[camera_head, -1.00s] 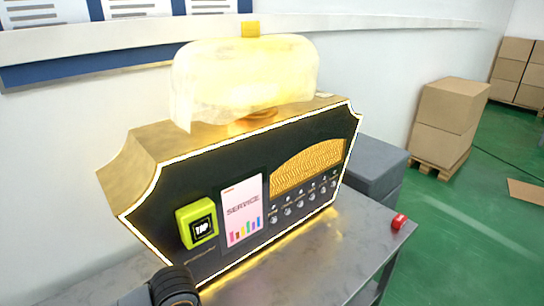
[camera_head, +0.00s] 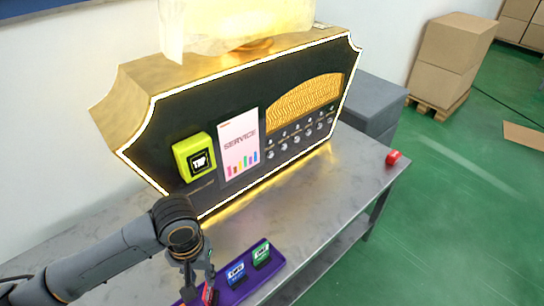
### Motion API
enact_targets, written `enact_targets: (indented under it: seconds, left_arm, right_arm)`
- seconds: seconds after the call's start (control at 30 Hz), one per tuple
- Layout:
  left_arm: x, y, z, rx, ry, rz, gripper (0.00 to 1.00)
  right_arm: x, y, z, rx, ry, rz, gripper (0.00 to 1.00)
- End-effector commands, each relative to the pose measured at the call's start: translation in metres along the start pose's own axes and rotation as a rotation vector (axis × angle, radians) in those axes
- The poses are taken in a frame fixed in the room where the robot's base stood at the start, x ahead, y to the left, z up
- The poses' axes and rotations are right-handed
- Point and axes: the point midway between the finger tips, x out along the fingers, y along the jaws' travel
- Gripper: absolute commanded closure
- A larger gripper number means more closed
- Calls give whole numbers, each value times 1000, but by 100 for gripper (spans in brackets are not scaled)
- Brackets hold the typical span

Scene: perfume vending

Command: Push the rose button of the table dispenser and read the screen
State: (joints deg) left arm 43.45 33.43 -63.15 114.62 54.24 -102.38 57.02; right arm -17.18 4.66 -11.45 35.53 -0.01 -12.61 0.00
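The table dispenser (camera_head: 215,102) is a gold and black box with a glowing white edge. It stands on a grey metal table (camera_head: 345,190). Its screen (camera_head: 239,145) is lit, reads "SERVICE" and has coloured bars along the bottom. Right of it is a double row of small round buttons (camera_head: 298,138); their labels are too small to read, so I cannot tell which is rose. My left gripper (camera_head: 201,291) points down at the front of the table, below the dispenser, by a small red item (camera_head: 208,295). I cannot tell whether it grips it. My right gripper is out of view.
A yellow-green tap reader (camera_head: 194,157) is on the dispenser's left front. A purple tray (camera_head: 235,291) with a blue item (camera_head: 236,274) and a green item (camera_head: 261,253) lies in front. A red object (camera_head: 393,158) sits at the table's right edge. Cardboard boxes (camera_head: 447,60) stand behind.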

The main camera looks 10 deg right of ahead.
Motion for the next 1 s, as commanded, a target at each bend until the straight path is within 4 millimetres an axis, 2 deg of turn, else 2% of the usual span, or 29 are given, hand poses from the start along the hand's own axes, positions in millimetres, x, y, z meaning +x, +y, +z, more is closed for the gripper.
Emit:
enact_targets:
  seconds: [0.03,0.17,0.2,1.0]
  left_arm:
    - [0,0,0,0,0,0,71]
    - [0,0,0,0,0,0,71]
    - [0,0,0,0,0,0,71]
    - [0,0,0,0,0,0,71]
  right_arm:
    - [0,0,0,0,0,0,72]
    - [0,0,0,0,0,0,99]
    - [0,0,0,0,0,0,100]
    - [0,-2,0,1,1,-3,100]
